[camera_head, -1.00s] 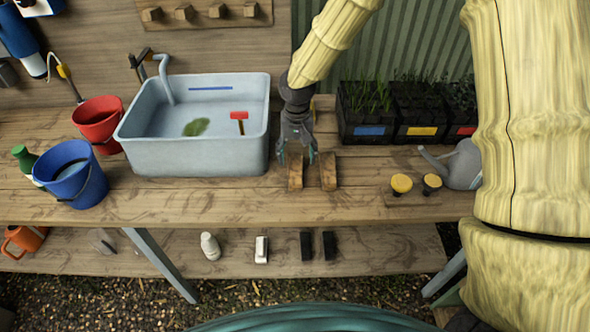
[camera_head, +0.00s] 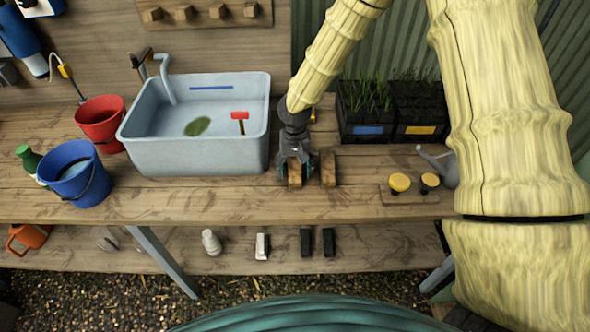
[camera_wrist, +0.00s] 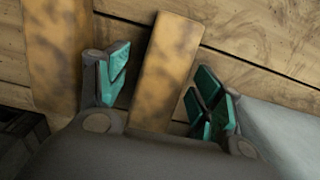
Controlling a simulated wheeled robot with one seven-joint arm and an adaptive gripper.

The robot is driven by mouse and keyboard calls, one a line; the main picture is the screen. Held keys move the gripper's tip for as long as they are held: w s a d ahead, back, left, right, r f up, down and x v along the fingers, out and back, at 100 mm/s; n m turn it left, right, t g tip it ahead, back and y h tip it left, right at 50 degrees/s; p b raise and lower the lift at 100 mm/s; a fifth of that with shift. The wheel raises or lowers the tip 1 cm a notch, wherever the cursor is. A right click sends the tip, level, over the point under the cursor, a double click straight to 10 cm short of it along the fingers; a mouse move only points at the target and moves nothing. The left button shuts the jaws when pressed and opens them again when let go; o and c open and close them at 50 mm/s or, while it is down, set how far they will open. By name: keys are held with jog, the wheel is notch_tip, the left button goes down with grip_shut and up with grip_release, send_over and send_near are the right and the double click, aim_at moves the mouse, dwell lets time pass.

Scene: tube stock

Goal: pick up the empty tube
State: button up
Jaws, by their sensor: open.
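Two upright brown, mottled blocks stand side by side on the bench, right of the grey basin: a left block (camera_head: 295,175) and a right block (camera_head: 328,170). Neither shows a plain tube shape, and I cannot tell which is the empty tube. My gripper (camera_head: 294,165) is low over the left block. In the wrist view my gripper (camera_wrist: 163,88) is open, its teal-padded fingers on either side of that block (camera_wrist: 168,60), with gaps visible. The other block (camera_wrist: 58,60) lies outside the fingers. The near block's lower end is hidden behind my gripper.
The grey basin (camera_head: 195,158) is close on the left, holding a red-headed tool (camera_head: 240,116). Black planters (camera_head: 362,125) stand behind right. Yellow-topped items (camera_head: 400,183) and a watering can (camera_head: 450,168) are further right. Buckets (camera_head: 75,178) stand left.

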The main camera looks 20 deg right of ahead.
aim_at(295, 166)
jog(key=c, duration=0.9)
jog(key=shift+c, duration=0.2)
jog(key=shift+r+b, duration=0.4)
jog(key=shift+r, duration=0.45)
jog(key=shift+r+b, duration=0.35)
jog(key=shift+r, duration=0.6)
jog(key=s+a+b, duration=0.1)
jog(key=s+a, duration=0.1)
jog(key=s, duration=0.2)
jog(key=s+a+r+b, duration=0.1)
jog(key=s+a, duration=0.2)
jog(key=s, duration=0.2)
jog(key=s+a+b, duration=0.1)
jog(key=s+a, duration=0.1)
jog(key=s, duration=0.3)
jog(key=shift+a+r+b, duration=0.2)
jog(key=shift+a+b, duration=0.1)
jog(key=shift+b, duration=0.1)
